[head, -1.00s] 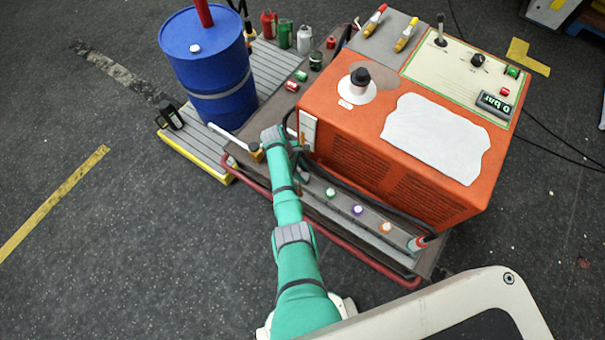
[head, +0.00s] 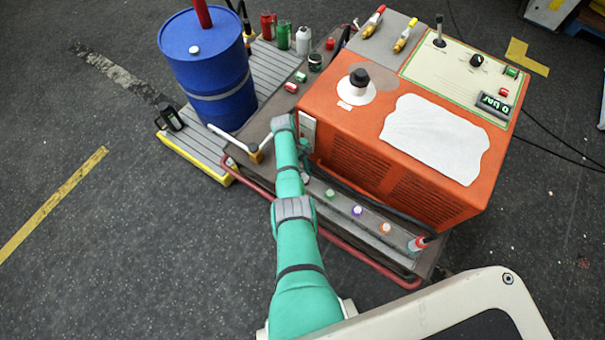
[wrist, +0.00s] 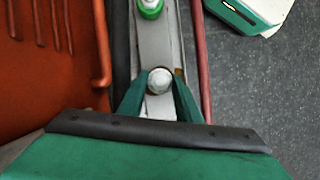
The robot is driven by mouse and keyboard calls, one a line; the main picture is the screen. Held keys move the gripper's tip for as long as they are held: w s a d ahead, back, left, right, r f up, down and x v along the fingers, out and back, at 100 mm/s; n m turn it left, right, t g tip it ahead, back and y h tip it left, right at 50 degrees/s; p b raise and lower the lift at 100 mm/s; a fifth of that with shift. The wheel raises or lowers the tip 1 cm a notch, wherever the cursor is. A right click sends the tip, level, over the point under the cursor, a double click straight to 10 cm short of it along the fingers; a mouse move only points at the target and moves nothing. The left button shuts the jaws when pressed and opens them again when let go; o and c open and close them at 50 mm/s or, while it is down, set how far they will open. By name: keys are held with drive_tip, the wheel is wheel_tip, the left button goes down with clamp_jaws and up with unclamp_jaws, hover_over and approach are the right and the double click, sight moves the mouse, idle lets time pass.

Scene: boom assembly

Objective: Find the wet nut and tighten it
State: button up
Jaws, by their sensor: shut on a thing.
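In the wrist view a pale grey, rounded nut (wrist: 159,80) sits on a narrow metal rail (wrist: 156,38). My gripper (wrist: 159,86) has one green finger on each side of it and is shut on it. I cannot tell from its surface whether this nut is wet. A fitting with a green ring (wrist: 150,8) stands farther along the rail. In the head view, fittings with green (head: 330,193), purple (head: 357,210) and orange (head: 386,227) rings stand along the rail. My arm mostly hides the gripper there.
The orange machine (head: 350,140) stands close beside the rail, with a dark hose between them. A red tube (head: 345,253) runs along the cart's outer side. A blue drum (head: 208,70) stands at the back left. The pressure display (head: 493,105) is on the machine's top panel.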

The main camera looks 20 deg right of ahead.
drive_tip(key=shift+w+a, duration=0.1)
drive_tip(key=shift+a, duration=0.05)
drive_tip(key=o, duration=1.1)
drive_tip(key=shift+c, duration=0.2)
drive_tip(key=v, duration=1)
drive_tip(key=shift+r, duration=0.4)
